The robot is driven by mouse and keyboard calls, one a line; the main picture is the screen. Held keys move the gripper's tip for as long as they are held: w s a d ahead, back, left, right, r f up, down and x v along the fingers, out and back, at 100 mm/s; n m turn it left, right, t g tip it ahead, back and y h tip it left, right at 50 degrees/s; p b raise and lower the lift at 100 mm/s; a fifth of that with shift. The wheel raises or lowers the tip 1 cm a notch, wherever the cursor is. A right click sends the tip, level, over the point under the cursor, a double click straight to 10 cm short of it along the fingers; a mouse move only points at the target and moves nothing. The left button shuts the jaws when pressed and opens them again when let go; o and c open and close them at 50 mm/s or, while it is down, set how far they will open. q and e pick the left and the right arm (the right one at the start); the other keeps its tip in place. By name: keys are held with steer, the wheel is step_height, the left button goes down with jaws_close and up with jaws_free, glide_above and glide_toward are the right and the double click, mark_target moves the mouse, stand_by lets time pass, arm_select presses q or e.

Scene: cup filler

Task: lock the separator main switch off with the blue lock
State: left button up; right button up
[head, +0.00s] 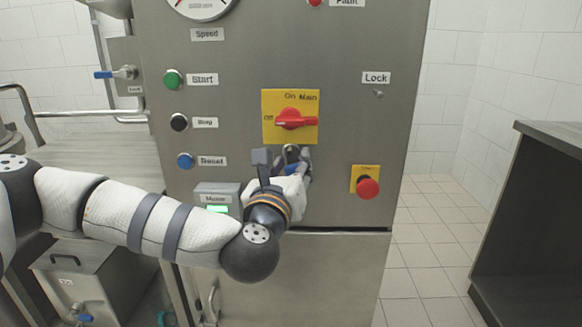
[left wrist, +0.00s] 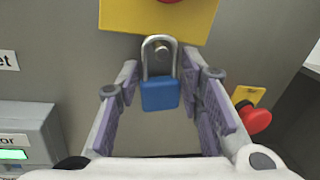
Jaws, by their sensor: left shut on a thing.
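The main switch (head: 295,118) is a red knob on a yellow plate (head: 270,132) on the steel panel. Its handle lies horizontally, in line with the "Off" mark at left; "On Main" is printed above. My left gripper (head: 298,156) is just below this plate, shut on the blue lock (left wrist: 160,94). In the left wrist view the lock hangs upright between the fingers, its grey shackle (left wrist: 146,58) up near the plate's lower edge. A round metal stud (left wrist: 160,45) shows within the shackle; I cannot tell whether the shackle is around it. My right gripper is out of view.
A bare peg (head: 378,94) sits under the "Lock" label. A red stop button (head: 367,188) sticks out at lower right. Green (head: 173,79), black (head: 179,122) and blue (head: 185,160) buttons and a display box (head: 217,197) are at left. A dark bench (head: 540,200) stands right.

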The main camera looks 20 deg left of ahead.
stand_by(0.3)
arm_select(q)
steer(key=o, duration=1.3)
